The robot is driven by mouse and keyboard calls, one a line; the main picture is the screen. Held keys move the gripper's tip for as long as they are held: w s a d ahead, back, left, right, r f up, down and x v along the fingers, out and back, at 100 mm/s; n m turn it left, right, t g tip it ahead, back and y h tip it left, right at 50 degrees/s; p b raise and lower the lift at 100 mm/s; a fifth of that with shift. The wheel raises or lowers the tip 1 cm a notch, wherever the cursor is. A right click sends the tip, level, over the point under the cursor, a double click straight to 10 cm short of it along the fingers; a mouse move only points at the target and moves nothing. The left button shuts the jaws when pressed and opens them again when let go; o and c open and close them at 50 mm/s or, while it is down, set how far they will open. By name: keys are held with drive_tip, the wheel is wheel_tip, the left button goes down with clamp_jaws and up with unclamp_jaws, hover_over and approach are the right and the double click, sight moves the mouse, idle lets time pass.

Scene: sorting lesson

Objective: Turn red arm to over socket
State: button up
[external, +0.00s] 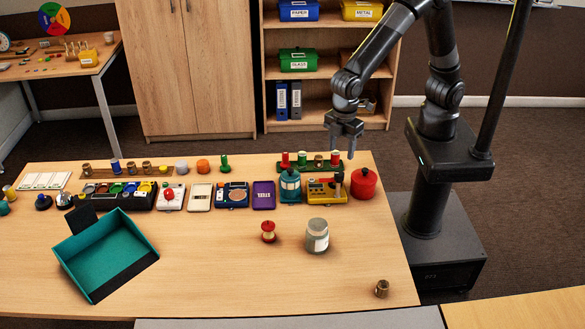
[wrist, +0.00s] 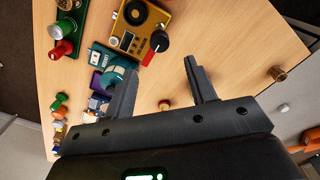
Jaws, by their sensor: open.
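A yellow device (external: 322,190) stands near the back right of the table. In the wrist view the yellow device (wrist: 128,42) carries a round dark dial or socket (wrist: 136,12) and a red and black arm or knob (wrist: 160,40). In the external view this red part (external: 338,178) is small, and its exact pointing direction is unclear. In the wrist view the red part looks beside the round socket, not over it. My gripper (external: 345,148) is above and behind the yellow device, fingers down. In the wrist view my gripper (wrist: 160,68) is open and empty, its fingers apart.
A red canister (external: 364,184) stands right of the device and a teal pot (external: 290,188) left of it. Behind is a rail with red and green cylinders (external: 302,158). A jar (external: 317,236) and red spool (external: 268,232) stand in front. The front middle is mostly clear.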

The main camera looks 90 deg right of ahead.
sight(339, 173)
wheel_tip(339, 173, down, 9)
drive_tip(key=shift+f, duration=0.15)
idle(0.4)
drive_tip(key=c, duration=1)
drive_tip(key=shift+o, duration=0.2)
